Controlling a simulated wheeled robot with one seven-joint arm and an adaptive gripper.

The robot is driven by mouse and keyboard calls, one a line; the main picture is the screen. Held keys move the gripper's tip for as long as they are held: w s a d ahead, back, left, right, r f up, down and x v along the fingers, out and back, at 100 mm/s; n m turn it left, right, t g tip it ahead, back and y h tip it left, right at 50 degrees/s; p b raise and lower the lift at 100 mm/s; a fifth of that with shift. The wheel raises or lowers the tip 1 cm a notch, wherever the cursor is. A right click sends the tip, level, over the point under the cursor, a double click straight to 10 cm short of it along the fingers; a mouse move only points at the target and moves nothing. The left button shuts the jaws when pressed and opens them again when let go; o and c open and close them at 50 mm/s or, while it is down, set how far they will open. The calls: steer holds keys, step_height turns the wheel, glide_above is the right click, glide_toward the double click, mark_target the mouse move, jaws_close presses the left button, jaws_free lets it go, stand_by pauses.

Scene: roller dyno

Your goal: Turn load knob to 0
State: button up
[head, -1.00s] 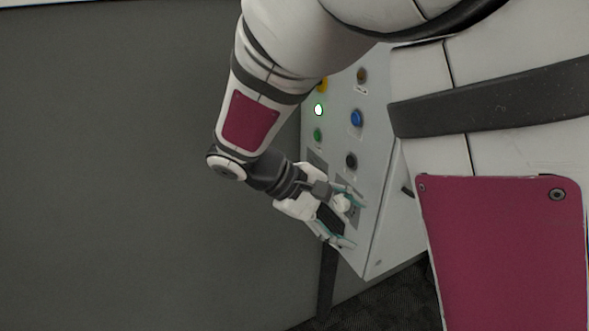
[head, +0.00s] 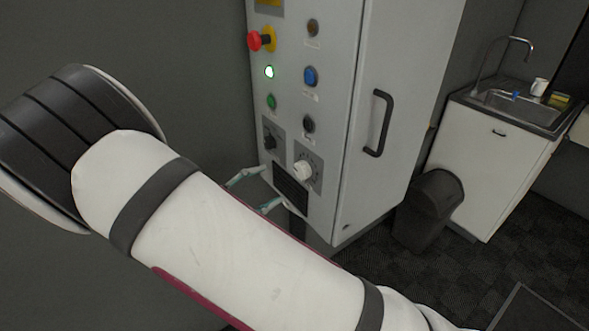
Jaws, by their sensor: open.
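The control cabinet's front panel (head: 322,127) carries a white knob (head: 303,170) on a grey plate with dial marks. A dark knob (head: 269,140) sits on another plate to its upper left. The labels are too small to read, so I cannot tell by text which is the load knob. My gripper (head: 272,185) is open, its two teal-edged fingers apart near the panel's lower left, left of and slightly below the white knob. No contact shows with either knob. My arm hides the gripper's body.
A black handle (head: 379,123) juts from the cabinet side. A dark bin (head: 427,210) and a sink unit (head: 502,150) stand at right.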

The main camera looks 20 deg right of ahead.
mark_target(298, 171)
steer(key=p+x, duration=0.1)
steer(key=x, duration=0.8)
steer(key=shift+p, duration=0.3)
steer(key=c, duration=1.1)
